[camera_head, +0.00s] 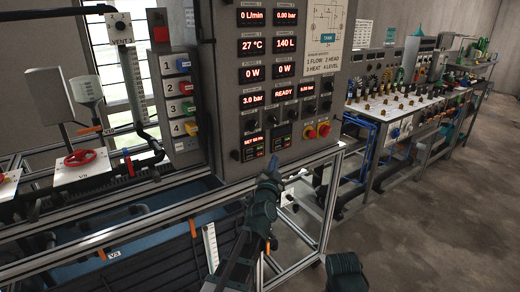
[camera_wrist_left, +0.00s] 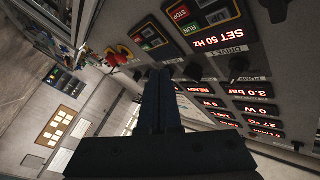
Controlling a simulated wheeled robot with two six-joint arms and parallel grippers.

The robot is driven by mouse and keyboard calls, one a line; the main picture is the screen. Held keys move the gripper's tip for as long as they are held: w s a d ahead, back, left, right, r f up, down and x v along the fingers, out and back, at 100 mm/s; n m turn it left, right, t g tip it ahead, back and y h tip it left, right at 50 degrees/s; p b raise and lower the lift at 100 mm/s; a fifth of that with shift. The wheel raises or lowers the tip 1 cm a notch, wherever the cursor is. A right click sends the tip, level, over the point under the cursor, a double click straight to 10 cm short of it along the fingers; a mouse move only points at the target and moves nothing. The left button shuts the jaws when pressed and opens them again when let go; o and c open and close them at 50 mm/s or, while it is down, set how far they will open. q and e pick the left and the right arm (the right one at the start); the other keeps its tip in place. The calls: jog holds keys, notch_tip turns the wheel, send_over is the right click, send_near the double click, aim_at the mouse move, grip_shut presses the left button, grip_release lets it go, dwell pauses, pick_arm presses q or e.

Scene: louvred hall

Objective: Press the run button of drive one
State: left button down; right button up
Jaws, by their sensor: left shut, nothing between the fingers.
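The drive one keypad (camera_wrist_left: 193,19) shows at the top of the left wrist view, with a red STOP button (camera_wrist_left: 181,13) and a green RUN button (camera_wrist_left: 190,29) beside a display reading SET 50 Hz. In the head view this drive (camera_head: 253,146) is the left one of two at the panel's bottom. My left gripper (camera_head: 272,161) is shut and empty, below and in front of the two drives. In the left wrist view its fingertips (camera_wrist_left: 161,74) appear apart from the RUN button. My right gripper is out of view.
The second drive (camera_head: 282,138) sits just right of drive one. Red knobs (camera_head: 323,129) on yellow plates lie further right, and black knobs (camera_head: 252,124) above. The panel's aluminium frame (camera_head: 300,163) runs below. A bench (camera_head: 400,110) with fittings stands right.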

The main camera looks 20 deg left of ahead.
pick_arm(q)
jog(key=shift+w+a, duration=0.95)
jog(key=shift+a, duration=0.25)
jog(key=shift+w+a, duration=0.9)
jog(key=shift+a, duration=0.3)
jog(key=shift+w+a, duration=0.1)
dwell(0.3)
jog(key=shift+w+a, duration=0.15)
jog(key=shift+a, duration=0.1)
jog(key=shift+w+a, duration=0.25)
jog(key=shift+a, duration=0.05)
dwell(0.7)
jog(key=shift+s+d, duration=0.5)
jog(key=shift+d, duration=0.15)
jog(key=shift+s+d, duration=0.8)
jog(key=shift+d, duration=0.2)
jog(key=shift+s+d, duration=0.75)
jog(key=shift+d, duration=0.25)
